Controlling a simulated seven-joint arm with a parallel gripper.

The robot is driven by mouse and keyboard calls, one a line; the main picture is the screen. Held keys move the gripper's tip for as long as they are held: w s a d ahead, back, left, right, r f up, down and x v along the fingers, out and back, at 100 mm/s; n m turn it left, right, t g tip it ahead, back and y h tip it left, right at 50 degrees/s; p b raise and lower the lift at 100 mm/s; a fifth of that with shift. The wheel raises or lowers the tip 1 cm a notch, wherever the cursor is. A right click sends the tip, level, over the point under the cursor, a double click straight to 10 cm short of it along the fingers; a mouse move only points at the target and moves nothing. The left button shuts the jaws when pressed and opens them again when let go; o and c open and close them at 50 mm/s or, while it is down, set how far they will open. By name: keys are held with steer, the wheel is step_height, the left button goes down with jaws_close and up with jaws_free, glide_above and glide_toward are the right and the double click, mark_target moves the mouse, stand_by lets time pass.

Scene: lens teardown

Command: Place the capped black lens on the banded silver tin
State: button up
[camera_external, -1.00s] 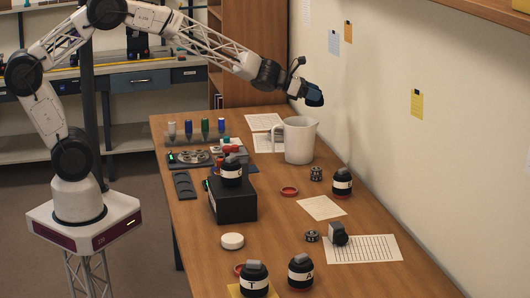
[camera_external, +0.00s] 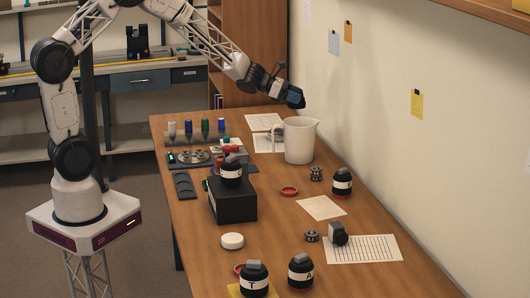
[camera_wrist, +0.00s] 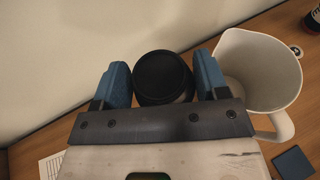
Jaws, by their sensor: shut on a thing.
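My gripper (camera_external: 292,98) is in the air above the far part of the table, near the white pitcher (camera_external: 299,141). In the wrist view its blue fingers (camera_wrist: 164,82) are shut on a round black thing, which looks like the capped black lens (camera_wrist: 163,76), seen from its dark flat end. In the external view the fingers hide the lens. I cannot make out a banded silver tin for sure. A small dark-grey ribbed cylinder (camera_external: 316,174) stands on the table, and a similar one (camera_external: 312,236) stands nearer.
The pitcher is close beside my gripper, on the right in the wrist view (camera_wrist: 262,75). The wall is behind. Black white-banded jars (camera_external: 342,183) stand about, one on a black box (camera_external: 232,205). A red ring (camera_external: 289,190) and papers (camera_external: 321,208) lie on the table.

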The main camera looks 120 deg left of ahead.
steer(key=m+h, duration=0.1)
glide_above(270, 132)
steer(key=w, duration=0.2)
step_height(270, 132, down, 4)
steer(key=shift+s+f+m+t+h, duration=0.15)
steer(key=shift+s+f+t+h, duration=0.1)
steer(key=shift+s, duration=0.25)
steer(key=shift+s+f+m+t+h, duration=0.15)
steer(key=shift+s+t, duration=0.1)
steer(key=shift+s, duration=0.2)
steer(key=shift+f, duration=2)
steer(key=shift+f, duration=2)
steer(key=shift+f, duration=0.1)
